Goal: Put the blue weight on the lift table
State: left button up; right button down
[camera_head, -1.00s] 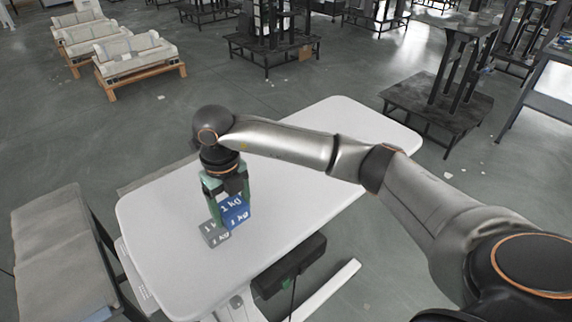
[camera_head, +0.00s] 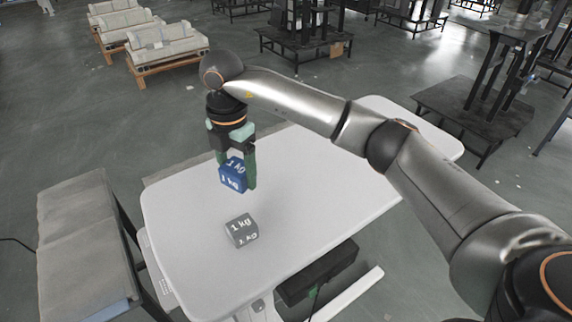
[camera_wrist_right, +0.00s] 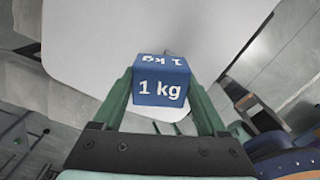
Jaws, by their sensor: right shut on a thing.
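The blue weight (camera_head: 233,176) is a small cube marked "1 kg". My right gripper (camera_head: 236,180) is shut on it, with one green finger on each side, and holds it above the white lift table (camera_head: 310,190). In the right wrist view the blue weight (camera_wrist_right: 160,82) sits between the green fingertips of the right gripper (camera_wrist_right: 160,90), its marked face toward the camera. A grey weight (camera_head: 241,231), also marked "1 kg", stands on the table, apart from and below the blue one in the head view. My left gripper is not in view.
A grey-topped bench (camera_head: 78,235) stands close to the table's left side. A dark stand (camera_head: 480,105) stands beyond its right end. Wooden pallets with pale loads (camera_head: 165,50) are at the far left. Most of the tabletop right of the weights is clear.

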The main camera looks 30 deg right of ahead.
jog(key=s+d+f, duration=0.2)
jog(key=d+f, duration=0.2)
jog(key=d, duration=0.5)
send_over(300, 205)
jog(key=a, duration=0.1)
jog(key=f, duration=0.4)
jog(key=shift+w+a+f, duration=0.1)
jog(key=shift+w+a, duration=0.05)
jog(key=shift+w, duration=0.05)
jog(key=shift+d+f, duration=0.4)
jog(key=shift+f, duration=0.1)
jog(key=f, duration=0.3)
jog(key=shift+s+d+p, duration=0.15)
jog(key=shift+d+p, duration=0.1)
jog(key=shift+p, duration=0.1)
jog(key=shift+f, duration=0.3)
jog(key=shift+f, duration=0.1)
grip_release()
jog(key=shift+f, duration=0.15)
notch_tip(300, 205, up, 12)
jog(key=shift+r, duration=0.2)
